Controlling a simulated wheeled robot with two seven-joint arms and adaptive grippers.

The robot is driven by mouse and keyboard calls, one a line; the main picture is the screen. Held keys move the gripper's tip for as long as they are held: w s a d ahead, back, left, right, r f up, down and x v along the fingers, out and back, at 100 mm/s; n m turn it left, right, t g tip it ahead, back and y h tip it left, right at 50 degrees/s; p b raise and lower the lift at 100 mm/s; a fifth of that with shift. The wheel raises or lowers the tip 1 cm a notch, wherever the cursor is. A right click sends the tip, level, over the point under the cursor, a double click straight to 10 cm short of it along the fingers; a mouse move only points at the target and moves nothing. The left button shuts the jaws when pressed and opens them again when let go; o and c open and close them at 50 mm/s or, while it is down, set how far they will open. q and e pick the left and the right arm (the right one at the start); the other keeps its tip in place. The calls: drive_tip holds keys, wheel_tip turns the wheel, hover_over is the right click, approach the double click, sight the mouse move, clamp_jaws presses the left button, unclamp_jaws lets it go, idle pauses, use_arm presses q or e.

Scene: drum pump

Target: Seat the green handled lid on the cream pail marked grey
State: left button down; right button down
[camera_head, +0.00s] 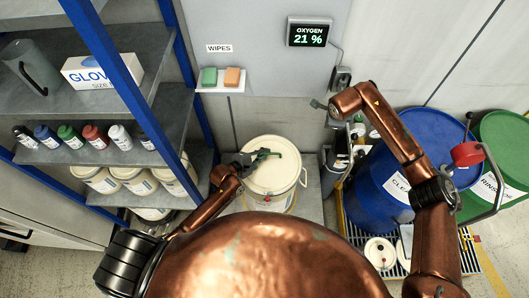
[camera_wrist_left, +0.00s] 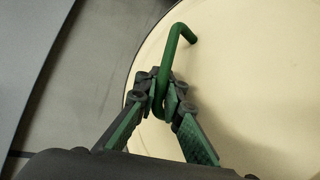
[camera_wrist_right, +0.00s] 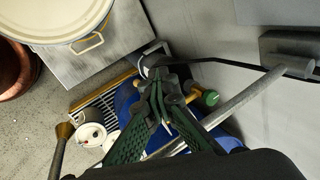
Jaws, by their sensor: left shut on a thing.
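The green handled lid (camera_head: 275,175) is a cream disc with a bent green bar handle (camera_wrist_left: 174,60). In the head view it lies over the top of a cream pail (camera_head: 282,200) on a grey surface at the centre. I cannot tell whether it is fully down on the rim, and no grey mark is readable. My left gripper (camera_head: 255,158) is shut on the handle, above the left part of the lid. The pail's side and wire handle show in the right wrist view (camera_wrist_right: 75,42). My right gripper (camera_wrist_right: 160,92) is shut, away to the pail's right near the wall.
Several similar cream pails (camera_head: 135,178) stand on the shelf rack at left, beside a blue post (camera_head: 110,70). A blue drum (camera_head: 420,145) and a green drum (camera_head: 505,145) stand at right. A grate (camera_wrist_right: 95,110) with small white lids lies on the floor.

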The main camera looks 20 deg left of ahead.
use_arm(q)
drive_tip(key=shift+r+p, duration=0.1)
drive_tip(key=shift+p, duration=0.25)
idle(0.6)
drive_tip(key=shift+f+b, duration=0.45)
drive_tip(key=shift+f, duration=0.45)
idle(0.4)
drive_tip(key=shift+r, duration=0.2)
drive_tip(key=shift+r+p, duration=0.5)
drive_tip(key=shift+p, duration=0.25)
drive_tip(key=shift+r, duration=0.2)
drive_tip(key=shift+p, duration=0.5)
drive_tip(key=shift+f+b, duration=0.55)
drive_tip(key=shift+f, duration=0.35)
idle(0.6)
drive_tip(key=c, duration=2.3)
unclamp_jaws()
